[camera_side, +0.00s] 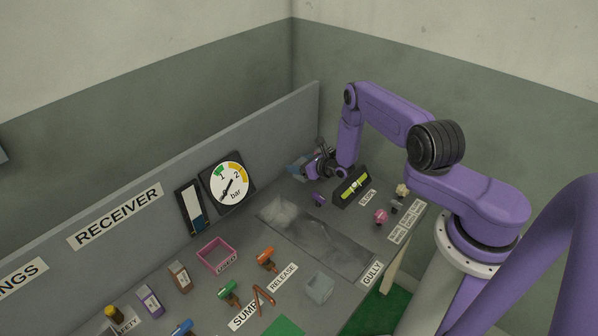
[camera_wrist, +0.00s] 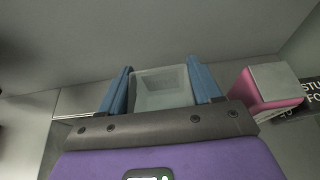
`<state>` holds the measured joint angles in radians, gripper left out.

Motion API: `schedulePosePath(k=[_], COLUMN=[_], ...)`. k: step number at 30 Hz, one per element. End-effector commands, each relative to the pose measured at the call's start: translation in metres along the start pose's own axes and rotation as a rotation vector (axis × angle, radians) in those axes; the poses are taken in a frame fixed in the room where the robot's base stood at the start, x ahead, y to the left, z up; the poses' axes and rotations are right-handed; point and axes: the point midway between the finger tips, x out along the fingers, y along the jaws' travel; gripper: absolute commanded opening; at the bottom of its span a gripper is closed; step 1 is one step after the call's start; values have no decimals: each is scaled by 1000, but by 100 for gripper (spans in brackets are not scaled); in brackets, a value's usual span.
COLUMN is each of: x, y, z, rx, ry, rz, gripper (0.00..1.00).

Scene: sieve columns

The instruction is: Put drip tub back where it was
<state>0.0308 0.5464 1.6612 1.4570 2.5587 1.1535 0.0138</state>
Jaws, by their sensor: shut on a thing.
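My gripper (camera_side: 308,167) is at the back of the bench, close to the grey back panel. In the wrist view its two blue fingers (camera_wrist: 160,80) are shut on a pale, see-through tub (camera_wrist: 162,92), one finger on each side. I take this to be the drip tub. In the side view the gripper largely hides it, and only a bluish patch shows by the fingers. I cannot tell whether it touches the bench. A second pale, grey see-through tub (camera_side: 319,289) stands on the bench near the GULLY label (camera_side: 372,273).
A pink block with a grey top (camera_wrist: 268,88) is close to the right finger. A black level gauge (camera_side: 352,187) stands near the gripper. A pink tray (camera_side: 217,256), a pressure dial (camera_side: 229,182) and several coloured valves are farther left.

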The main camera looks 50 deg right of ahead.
Motion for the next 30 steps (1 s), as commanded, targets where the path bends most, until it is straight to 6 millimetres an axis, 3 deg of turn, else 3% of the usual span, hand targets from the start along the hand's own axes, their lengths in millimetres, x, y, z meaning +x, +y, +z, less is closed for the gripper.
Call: schedulePosePath(k=[9, 23, 24, 25, 30], x=[15, 17, 16, 16, 16], y=[-1, -1, -1, -1, -1], z=[-27, -32, -32, -32, -32], rx=[0, 0, 0, 0, -1], ry=[-1, -1, -1, -1, -1], rz=[0, 0, 0, 0, 0], gripper=[33, 33, 77, 86, 89])
